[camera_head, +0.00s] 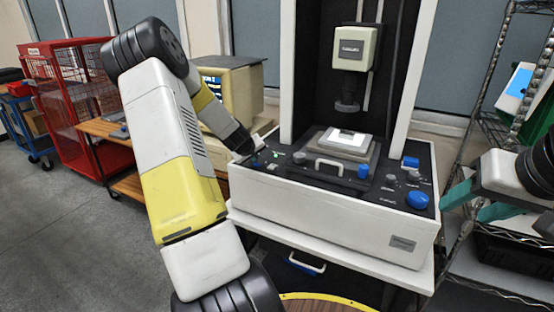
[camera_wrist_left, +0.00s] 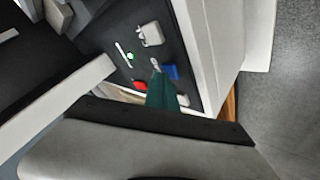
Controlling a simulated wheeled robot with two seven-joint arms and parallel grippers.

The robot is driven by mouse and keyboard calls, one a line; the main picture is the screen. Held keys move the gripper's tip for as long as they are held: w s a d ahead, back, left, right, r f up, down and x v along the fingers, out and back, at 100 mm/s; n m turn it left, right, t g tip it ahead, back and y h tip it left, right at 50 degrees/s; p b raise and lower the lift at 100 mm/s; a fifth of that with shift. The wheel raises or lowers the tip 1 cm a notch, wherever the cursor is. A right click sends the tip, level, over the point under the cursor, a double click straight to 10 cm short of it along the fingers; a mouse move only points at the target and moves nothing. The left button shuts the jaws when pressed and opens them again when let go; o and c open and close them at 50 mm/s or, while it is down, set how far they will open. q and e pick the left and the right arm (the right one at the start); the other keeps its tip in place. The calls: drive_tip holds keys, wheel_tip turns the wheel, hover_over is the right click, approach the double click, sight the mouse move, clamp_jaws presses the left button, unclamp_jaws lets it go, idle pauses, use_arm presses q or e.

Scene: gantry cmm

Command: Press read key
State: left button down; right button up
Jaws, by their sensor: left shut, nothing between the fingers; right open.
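The control panel of the measuring machine (camera_head: 330,212) has small keys along its left side. In the left wrist view a blue key (camera_wrist_left: 172,72), a red button (camera_wrist_left: 140,86), a green light (camera_wrist_left: 130,56) and a metal toggle (camera_wrist_left: 155,63) show. No readable label tells which is the read key. My left gripper (camera_wrist_left: 160,88) is shut and empty, its teal tip over the panel close to the blue key and toggle; contact cannot be told. In the head view my left wrist hides part of this corner. My right gripper (camera_head: 463,212) is open and empty, right of the machine.
A probe head (camera_head: 354,50) hangs above a stage with a white block (camera_head: 347,138). A wire rack (camera_head: 490,110) stands at right, a beige monitor (camera_head: 235,85) behind my left arm.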

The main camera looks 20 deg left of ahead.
sight(257, 164)
idle(0.4)
use_arm(q)
drive_tip(key=shift+r, duration=0.75)
drive_tip(key=shift+r, duration=0.1)
drive_tip(key=shift+r, duration=2.4)
